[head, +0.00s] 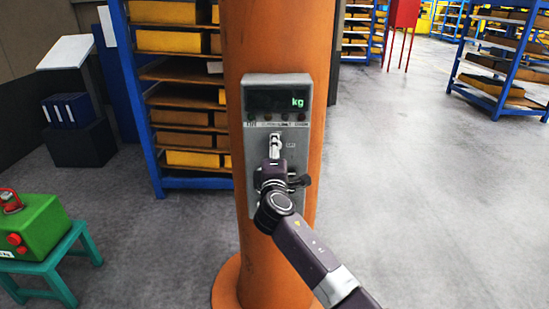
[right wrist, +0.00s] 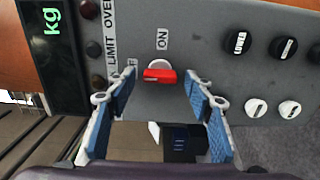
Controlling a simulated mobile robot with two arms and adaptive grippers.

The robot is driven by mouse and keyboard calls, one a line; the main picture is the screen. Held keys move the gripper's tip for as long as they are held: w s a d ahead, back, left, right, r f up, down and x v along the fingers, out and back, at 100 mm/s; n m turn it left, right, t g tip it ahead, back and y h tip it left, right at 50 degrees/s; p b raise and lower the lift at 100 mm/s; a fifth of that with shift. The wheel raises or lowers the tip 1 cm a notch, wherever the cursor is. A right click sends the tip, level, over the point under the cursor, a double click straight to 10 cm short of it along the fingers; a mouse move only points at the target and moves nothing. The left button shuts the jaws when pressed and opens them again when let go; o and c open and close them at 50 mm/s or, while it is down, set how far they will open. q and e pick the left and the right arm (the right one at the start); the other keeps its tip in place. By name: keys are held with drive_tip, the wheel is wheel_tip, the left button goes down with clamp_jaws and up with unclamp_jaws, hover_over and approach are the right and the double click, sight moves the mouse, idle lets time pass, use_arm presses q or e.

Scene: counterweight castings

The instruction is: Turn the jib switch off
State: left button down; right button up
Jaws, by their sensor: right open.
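A grey control box (head: 300,150) with a dark display (head: 277,100) reading "kg" is fixed to an orange column. In the right wrist view the jib switch (right wrist: 160,75) is a small red lever on the grey panel, with an "ON" label (right wrist: 162,40) beside it. My right gripper (head: 276,144) is in front of the box below the display. In the right wrist view its open blue-padded fingers (right wrist: 161,88) are on either side of the red lever, with gaps on both sides. In the head view the gripper hides the lever. My left gripper is not in view.
Black knobs (right wrist: 283,47) and white knobs (right wrist: 289,109) sit on the panel to the right in the wrist view, one labelled "LOWER". The orange column (head: 278,40) stands before blue racks (head: 150,130). A green box (head: 35,225) rests on a teal stool (head: 65,257). Floor to the right is clear.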

drive_tip(key=s, duration=1.2)
drive_tip(key=shift+w, duration=0.1)
